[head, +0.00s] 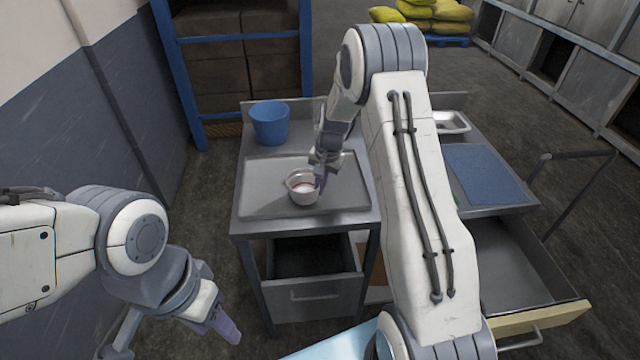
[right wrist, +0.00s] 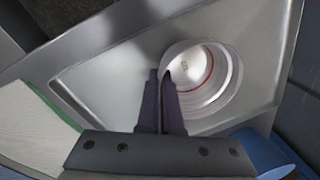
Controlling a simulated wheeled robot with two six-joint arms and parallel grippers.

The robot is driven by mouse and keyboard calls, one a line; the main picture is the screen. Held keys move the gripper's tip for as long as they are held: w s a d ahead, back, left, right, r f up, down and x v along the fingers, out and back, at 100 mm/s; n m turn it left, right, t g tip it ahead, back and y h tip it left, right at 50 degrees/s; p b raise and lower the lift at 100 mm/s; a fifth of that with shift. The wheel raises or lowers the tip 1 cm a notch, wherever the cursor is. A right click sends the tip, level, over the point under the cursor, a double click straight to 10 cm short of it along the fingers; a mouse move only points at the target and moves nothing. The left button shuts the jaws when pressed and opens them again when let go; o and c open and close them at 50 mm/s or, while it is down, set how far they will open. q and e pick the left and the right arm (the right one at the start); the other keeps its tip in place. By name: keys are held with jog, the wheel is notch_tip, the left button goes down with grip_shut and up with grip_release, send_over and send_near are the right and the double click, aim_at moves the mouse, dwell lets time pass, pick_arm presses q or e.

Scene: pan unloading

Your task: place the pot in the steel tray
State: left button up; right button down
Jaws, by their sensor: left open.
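In the right wrist view, the fingers (right wrist: 161,100) meet at the edge of the pot (right wrist: 205,75), over the tray (right wrist: 110,55). The fingers hide part of the rim. My left gripper (head: 178,338) is open and empty at the lower left, away from the tables.
A blue bin (head: 270,123) stands behind the tray. The right-hand table holds a smaller steel pan (head: 451,122) and a blue mat (head: 484,172). An open drawer (head: 510,270) juts out below it. My right arm hides the middle between the tables.

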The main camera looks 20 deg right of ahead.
jog(key=shift+f, duration=0.15)
jog(key=c, duration=1.1)
grip_release()
